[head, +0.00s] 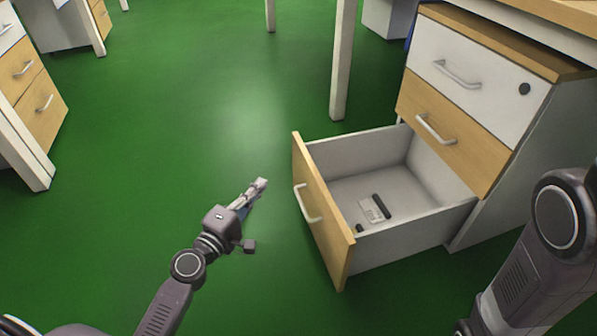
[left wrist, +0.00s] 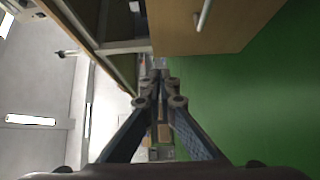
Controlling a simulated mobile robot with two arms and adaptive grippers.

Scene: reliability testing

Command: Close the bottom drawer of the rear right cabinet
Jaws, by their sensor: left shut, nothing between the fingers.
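The cabinet (head: 480,75) at the right has a white top drawer, a wood-fronted middle drawer and a bottom drawer (head: 318,215) pulled far out. The bottom drawer has a wooden front with a pale handle (head: 307,203) and grey inner walls. My left gripper (head: 262,184) is shut and empty, left of the drawer front and apart from it. In the left wrist view its closed fingers (left wrist: 160,76) are in the middle, and the wooden drawer front (left wrist: 215,38) shows at the top. My right arm enters at the right; its gripper is out of view.
A small grey item (head: 374,209) and a dark bar (head: 382,206) lie inside the open drawer. A white table leg (head: 342,65) stands behind it. Another cabinet (head: 35,95) stands at the far left. The green floor (head: 190,110) between is clear.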

